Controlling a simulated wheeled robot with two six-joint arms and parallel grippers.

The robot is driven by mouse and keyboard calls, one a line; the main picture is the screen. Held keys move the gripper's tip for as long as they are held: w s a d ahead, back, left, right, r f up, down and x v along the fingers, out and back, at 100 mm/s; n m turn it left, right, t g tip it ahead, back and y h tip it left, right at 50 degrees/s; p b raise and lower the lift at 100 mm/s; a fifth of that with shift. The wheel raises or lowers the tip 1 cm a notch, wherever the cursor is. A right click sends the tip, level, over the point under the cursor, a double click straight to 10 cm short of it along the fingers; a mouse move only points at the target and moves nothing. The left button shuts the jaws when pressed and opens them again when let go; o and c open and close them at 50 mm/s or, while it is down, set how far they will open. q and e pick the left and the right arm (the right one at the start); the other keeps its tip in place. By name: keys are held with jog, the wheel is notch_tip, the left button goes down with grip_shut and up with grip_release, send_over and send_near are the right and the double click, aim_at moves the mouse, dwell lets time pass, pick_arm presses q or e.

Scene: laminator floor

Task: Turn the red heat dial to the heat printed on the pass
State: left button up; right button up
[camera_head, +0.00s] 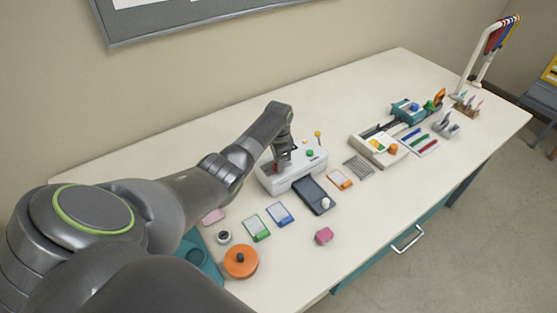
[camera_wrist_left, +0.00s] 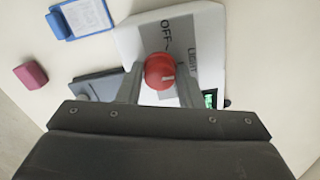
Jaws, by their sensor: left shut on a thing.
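The red heat dial (camera_wrist_left: 160,72) sits on the white laminator (camera_wrist_left: 208,45) and shows in the left wrist view with a pale pointer mark. Printed words "OFF" and "LIGHT" are beside it on a grey panel. My left gripper (camera_wrist_left: 158,85) has its two fingers on either side of the dial and is shut on it. In the head view the left gripper (camera_head: 279,166) is down on the laminator (camera_head: 292,180), hiding most of the dial. The pass cannot be told for sure; small cards, blue (camera_head: 280,214), green (camera_head: 256,228) and orange (camera_head: 340,180), lie in front, their print too small to read.
A dark flat device (camera_head: 314,195) with a white knob lies before the laminator. An orange round object (camera_head: 241,261) and a pink block (camera_head: 323,236) stand nearer the front. A trimmer-like tray (camera_head: 380,150) and pens (camera_head: 424,148) are to the right. The front right table top is clear.

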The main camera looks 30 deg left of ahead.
pick_arm(q)
jog(key=m, duration=0.5)
jog(key=shift+w+r+m, duration=0.1)
jog(key=shift+m, duration=0.2)
jog(key=m, duration=0.5)
jog(key=shift+m, duration=0.4)
jog(key=o, duration=1)
jog(key=shift+c, duration=0.2)
